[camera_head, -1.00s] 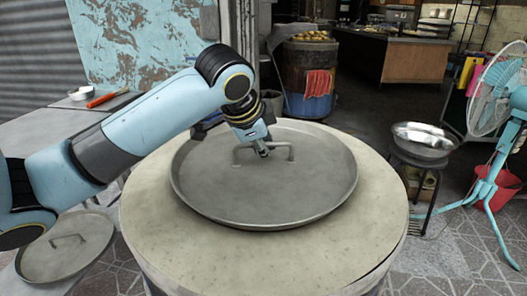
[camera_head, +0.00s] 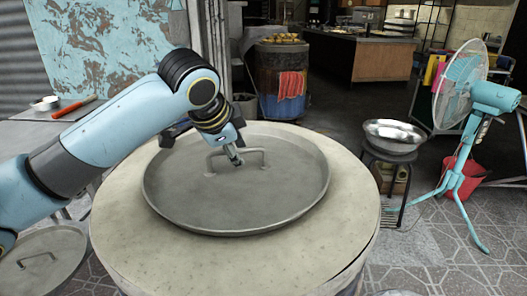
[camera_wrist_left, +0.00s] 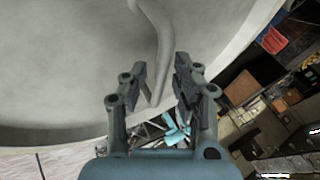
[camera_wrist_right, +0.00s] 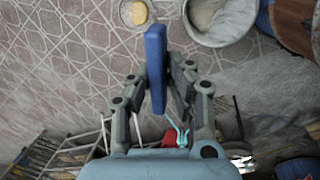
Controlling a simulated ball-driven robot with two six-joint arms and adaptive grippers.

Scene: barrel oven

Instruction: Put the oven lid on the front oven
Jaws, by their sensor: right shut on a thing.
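The oven lid is a large round grey metal lid (camera_head: 210,205) with a raised rim and a bar handle (camera_head: 250,152). It lies on the broad pale top of the front oven (camera_head: 300,245).
A smaller round lid with a handle (camera_head: 45,275) lies at lower left. A metal bowl (camera_head: 395,132) on a stand and a turquoise fan (camera_head: 470,95) are at right. A barrel with a red cloth (camera_head: 283,75) stands behind. Paved floor lies open at right.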

